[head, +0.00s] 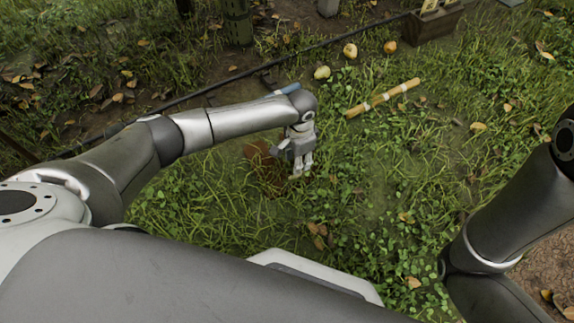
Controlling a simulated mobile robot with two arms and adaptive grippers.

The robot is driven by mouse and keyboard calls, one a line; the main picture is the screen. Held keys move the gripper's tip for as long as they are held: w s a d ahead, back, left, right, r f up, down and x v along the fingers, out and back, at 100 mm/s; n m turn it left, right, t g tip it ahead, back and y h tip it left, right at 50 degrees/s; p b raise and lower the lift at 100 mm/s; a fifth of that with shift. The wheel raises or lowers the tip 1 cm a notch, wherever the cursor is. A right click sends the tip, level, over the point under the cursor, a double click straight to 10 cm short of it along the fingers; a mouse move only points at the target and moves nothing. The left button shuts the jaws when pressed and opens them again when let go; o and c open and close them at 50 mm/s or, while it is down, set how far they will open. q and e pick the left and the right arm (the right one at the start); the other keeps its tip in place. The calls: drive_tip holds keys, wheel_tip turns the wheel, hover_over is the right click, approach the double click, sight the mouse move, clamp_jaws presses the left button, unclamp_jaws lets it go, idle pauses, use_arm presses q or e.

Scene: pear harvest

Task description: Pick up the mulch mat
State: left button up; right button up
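A reddish-brown flat piece, which looks like the mulch mat (261,158), lies in the grass near the middle of the head view. Its right part is hidden behind my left gripper and grass covers its lower edge. My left gripper (302,172) points down at the right side of this brown piece, in front of it in the picture. I cannot tell whether it touches the piece, or whether its fingers are open or shut. My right arm shows at the right edge, but its gripper is outside the view.
Several yellowish pears (322,73) lie in the grass behind my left gripper. A pale banded stick (383,98) lies to the right of it. A brown wooden box (433,25) stands at the top right. A dark hose (330,44) runs diagonally across the back.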

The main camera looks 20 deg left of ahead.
sight(297, 176)
use_arm(q)
drive_tip(key=shift+f+b, duration=1.05)
drive_tip(key=shift+f, duration=0.85)
drive_tip(key=f+b, duration=0.1)
drive_tip(key=b, duration=0.1)
drive_tip(key=f+b, duration=0.1)
drive_tip(key=f, duration=0.1)
drive_tip(key=f+b, duration=0.2)
drive_tip(key=shift+s+d+b, duration=0.1)
drive_tip(key=shift+s+b, duration=0.2)
drive_tip(key=shift+s, duration=0.05)
clamp_jaws()
